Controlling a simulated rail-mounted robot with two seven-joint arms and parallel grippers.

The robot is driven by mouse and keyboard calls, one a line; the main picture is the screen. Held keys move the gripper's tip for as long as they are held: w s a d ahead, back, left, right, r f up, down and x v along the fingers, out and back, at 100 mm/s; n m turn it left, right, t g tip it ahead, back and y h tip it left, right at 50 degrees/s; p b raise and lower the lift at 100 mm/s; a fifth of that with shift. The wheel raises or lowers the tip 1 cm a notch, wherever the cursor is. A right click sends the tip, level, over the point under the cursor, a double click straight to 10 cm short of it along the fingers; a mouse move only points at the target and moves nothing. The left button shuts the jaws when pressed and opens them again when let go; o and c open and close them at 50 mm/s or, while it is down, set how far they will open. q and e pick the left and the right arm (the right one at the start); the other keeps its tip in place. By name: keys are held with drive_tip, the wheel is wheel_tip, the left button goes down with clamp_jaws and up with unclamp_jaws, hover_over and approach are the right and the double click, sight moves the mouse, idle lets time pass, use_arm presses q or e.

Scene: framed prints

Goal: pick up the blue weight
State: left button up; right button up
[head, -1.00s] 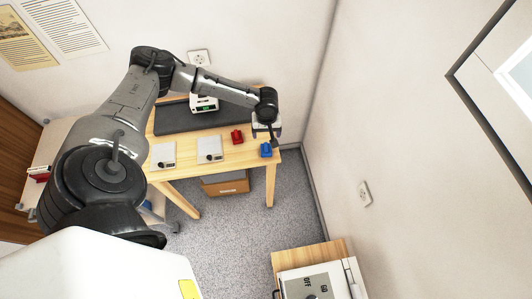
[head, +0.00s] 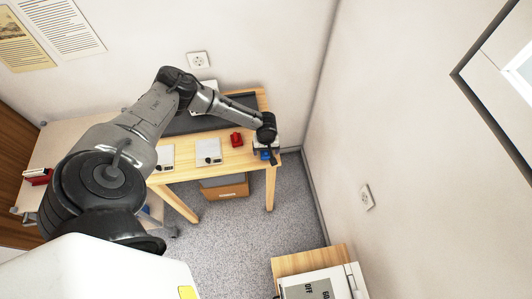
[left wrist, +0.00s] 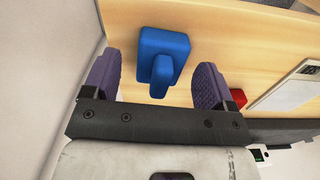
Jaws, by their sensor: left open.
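The blue weight (left wrist: 165,50) sits on the wooden table, and its raised grip part lies between my left gripper's fingers in the left wrist view. In the head view the blue weight (head: 265,156) shows only in part below my gripper, near the table's right front corner. My left gripper (left wrist: 155,85) is open, with one purple-padded finger on each side of the weight and a visible gap to both. It also shows in the head view (head: 266,150). My right gripper is not in view.
A red weight (head: 236,140) stands to the left on the wooden table (head: 230,163). Two pale flat devices (head: 208,151) lie further left. A dark mat (head: 190,124) covers the table's back. The wall (head: 400,110) is close on the right.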

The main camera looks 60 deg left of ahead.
use_arm(q)
drive_tip(key=shift+f, duration=0.75)
drive_tip(key=c, duration=1.3)
drive_tip(key=shift+o, duration=0.2)
drive_tip(key=shift+r, duration=0.1)
